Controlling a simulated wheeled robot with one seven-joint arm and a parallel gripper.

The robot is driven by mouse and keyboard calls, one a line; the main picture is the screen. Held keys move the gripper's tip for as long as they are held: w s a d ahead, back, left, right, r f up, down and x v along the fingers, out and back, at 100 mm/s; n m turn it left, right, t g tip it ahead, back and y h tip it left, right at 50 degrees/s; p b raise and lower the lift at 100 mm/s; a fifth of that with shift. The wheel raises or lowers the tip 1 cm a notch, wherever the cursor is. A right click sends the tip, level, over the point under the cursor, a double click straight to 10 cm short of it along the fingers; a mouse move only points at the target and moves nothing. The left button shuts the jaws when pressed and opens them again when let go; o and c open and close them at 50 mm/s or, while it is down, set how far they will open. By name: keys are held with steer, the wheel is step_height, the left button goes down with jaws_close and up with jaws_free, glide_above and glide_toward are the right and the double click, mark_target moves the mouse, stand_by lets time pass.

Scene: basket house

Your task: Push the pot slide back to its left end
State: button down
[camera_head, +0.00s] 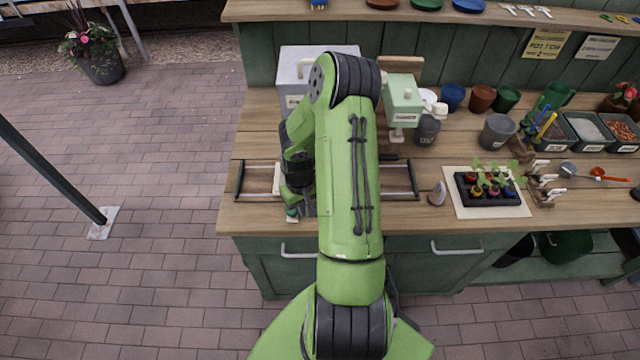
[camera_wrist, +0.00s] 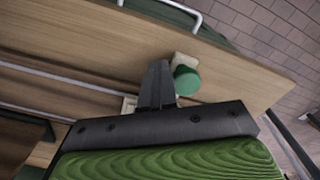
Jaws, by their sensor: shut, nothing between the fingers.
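The pot slide is a pair of rails (camera_head: 256,163) on the bench, with a dark end piece at the left and another at the right. A pale crossbar (camera_head: 277,178) spans the rails, a little right of the left end. My gripper (camera_head: 302,208) is shut and points down at the bench just right of the crossbar; my arm hides the slide's middle. In the wrist view my shut fingers (camera_wrist: 158,88) are beside a small cream piece (camera_wrist: 128,104) and a green knob on a cream base (camera_wrist: 186,80). Contact cannot be told.
A green-and-white dispenser (camera_head: 403,100) stands behind the slide, with a grey pot (camera_head: 428,128) near it. A grey box (camera_head: 296,72) stands at the back left. A seedling tray (camera_head: 487,190) lies to the right. The bench's left edge is close to the slide.

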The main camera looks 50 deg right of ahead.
steer(key=w+a, duration=0.3)
steer(key=w+a+b, duration=0.1)
steer(key=w+a, duration=0.1)
steer(key=w, duration=0.1)
steer(key=shift+w+a, duration=0.25)
steer(key=shift+a, duration=0.15)
steer(key=r+p, duration=0.1)
steer(key=s+d+r+p, duration=0.1)
steer(key=r, duration=0.1)
steer(key=r+p, duration=0.1)
steer(key=r, duration=0.1)
steer(key=shift+s+d+p, duration=0.15)
steer(key=shift+s+p, duration=0.05)
steer(key=shift+p, duration=0.1)
